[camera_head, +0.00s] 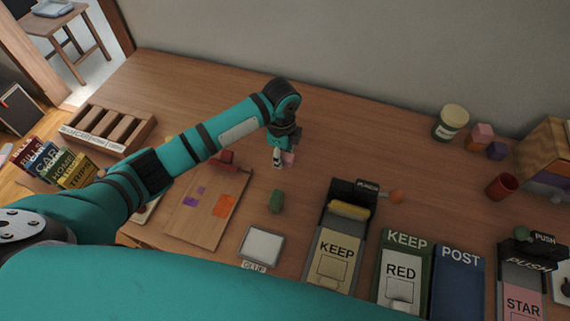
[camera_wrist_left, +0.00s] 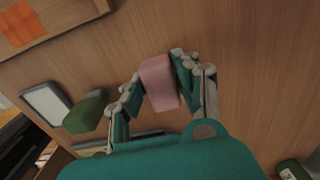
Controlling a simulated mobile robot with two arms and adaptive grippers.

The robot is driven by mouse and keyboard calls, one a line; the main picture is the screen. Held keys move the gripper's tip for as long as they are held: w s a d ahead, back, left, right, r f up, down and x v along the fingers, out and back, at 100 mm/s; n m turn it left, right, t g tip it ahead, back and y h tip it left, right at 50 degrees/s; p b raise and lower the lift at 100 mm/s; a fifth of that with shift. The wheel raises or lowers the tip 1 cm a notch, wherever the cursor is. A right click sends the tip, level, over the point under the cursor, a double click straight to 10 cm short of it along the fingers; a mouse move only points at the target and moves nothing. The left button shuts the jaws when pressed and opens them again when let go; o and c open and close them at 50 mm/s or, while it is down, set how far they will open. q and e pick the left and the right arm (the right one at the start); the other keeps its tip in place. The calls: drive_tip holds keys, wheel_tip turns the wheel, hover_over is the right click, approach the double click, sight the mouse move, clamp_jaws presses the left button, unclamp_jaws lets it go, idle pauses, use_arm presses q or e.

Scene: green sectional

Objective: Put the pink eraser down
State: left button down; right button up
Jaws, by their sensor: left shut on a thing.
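The pink eraser (camera_wrist_left: 159,84) is a small pink block between the fingers of my left gripper (camera_wrist_left: 152,92) in the left wrist view. The fingers press on it from both sides. In the head view, my left gripper (camera_head: 282,157) is over the middle of the wooden table (camera_head: 330,140), and a bit of the pink eraser (camera_head: 288,158) shows at its fingertips. I cannot tell whether the eraser touches the table. My right gripper is not in view.
A green block (camera_head: 276,201) lies just in front of the gripper, with a white pad (camera_head: 261,247) nearer. A wooden board (camera_head: 207,208) is to the left. The table behind and right of the gripper is clear.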

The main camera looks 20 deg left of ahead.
sight(282, 170)
use_arm(q)
drive_tip(key=shift+d+f, duration=0.15)
drive_tip(key=shift+f, duration=0.5)
wheel_tip(282, 170, down, 3)
drive_tip(key=shift+f, duration=0.15)
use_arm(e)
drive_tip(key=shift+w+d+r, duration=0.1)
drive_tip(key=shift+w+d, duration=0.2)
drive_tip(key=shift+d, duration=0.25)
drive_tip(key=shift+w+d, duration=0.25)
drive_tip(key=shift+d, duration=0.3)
use_arm(q)
drive_tip(key=shift+s+f, duration=0.1)
drive_tip(key=shift+f, duration=0.25)
drive_tip(key=c, duration=1)
unclamp_jaws()
drive_tip(key=shift+s+f, duration=0.1)
drive_tip(key=shift+f, duration=0.1)
drive_tip(key=shift+o, duration=0.2)
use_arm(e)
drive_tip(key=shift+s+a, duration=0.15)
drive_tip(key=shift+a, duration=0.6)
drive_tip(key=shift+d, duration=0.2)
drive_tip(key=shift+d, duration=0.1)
